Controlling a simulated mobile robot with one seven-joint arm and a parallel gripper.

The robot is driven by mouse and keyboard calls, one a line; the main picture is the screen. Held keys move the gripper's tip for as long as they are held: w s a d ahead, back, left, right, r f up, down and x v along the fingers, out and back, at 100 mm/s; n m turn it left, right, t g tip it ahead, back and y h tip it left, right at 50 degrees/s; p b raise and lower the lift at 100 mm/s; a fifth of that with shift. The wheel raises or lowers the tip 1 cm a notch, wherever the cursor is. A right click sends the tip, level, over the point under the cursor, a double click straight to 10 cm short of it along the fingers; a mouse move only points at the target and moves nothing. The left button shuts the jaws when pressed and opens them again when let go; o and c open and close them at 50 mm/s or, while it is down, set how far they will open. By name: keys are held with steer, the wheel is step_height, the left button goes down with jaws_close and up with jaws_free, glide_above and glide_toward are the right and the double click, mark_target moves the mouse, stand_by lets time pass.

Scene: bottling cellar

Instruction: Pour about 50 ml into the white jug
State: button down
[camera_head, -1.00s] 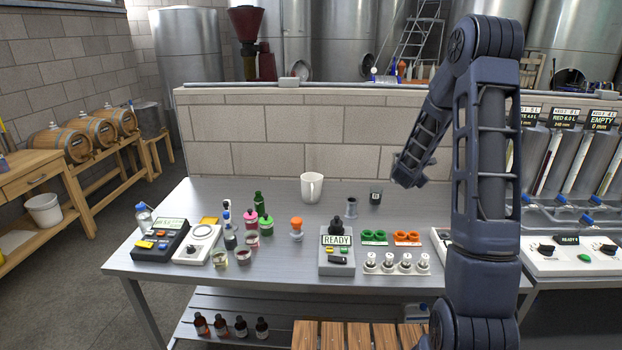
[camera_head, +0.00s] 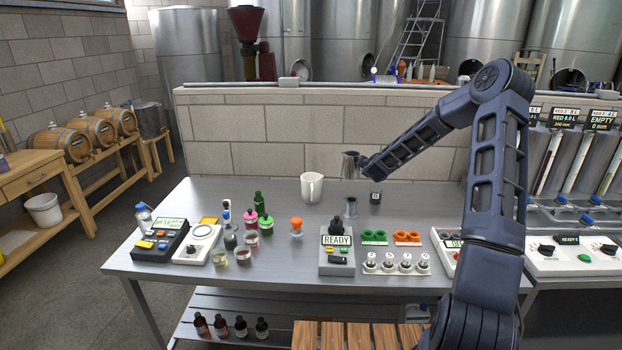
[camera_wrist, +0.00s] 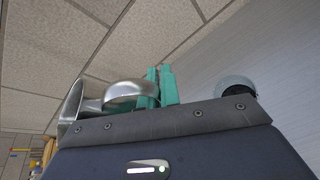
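The white jug (camera_head: 311,187) stands upright on the grey workbench (camera_head: 200,300), towards the back. My gripper (camera_head: 363,162) is raised above the bench, to the right of the jug. It is shut on the handle of a metal pitcher (camera_head: 350,165). The pitcher appears near upright in the head view, apart from the white jug. In the wrist view the teal fingers (camera_wrist: 161,86) meet the handle of the metal pitcher (camera_wrist: 75,100). The pitcher's contents are hidden.
Below the pitcher stand a small grey flanged piece (camera_head: 351,208) and a dark labelled cup (camera_head: 376,196). A device reading READY (camera_head: 337,262) is in front. Several small bottles stand left of the jug. A low block wall (camera_head: 250,125) runs behind the bench.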

steer(key=w+a+r+n+y, duration=0.2)
steer(key=w+a+r, duration=0.1)
steer(key=a+r, duration=0.1)
step_height(320, 180, down, 11)
steer(key=shift+w, duration=0.15)
stand_by(0.5)
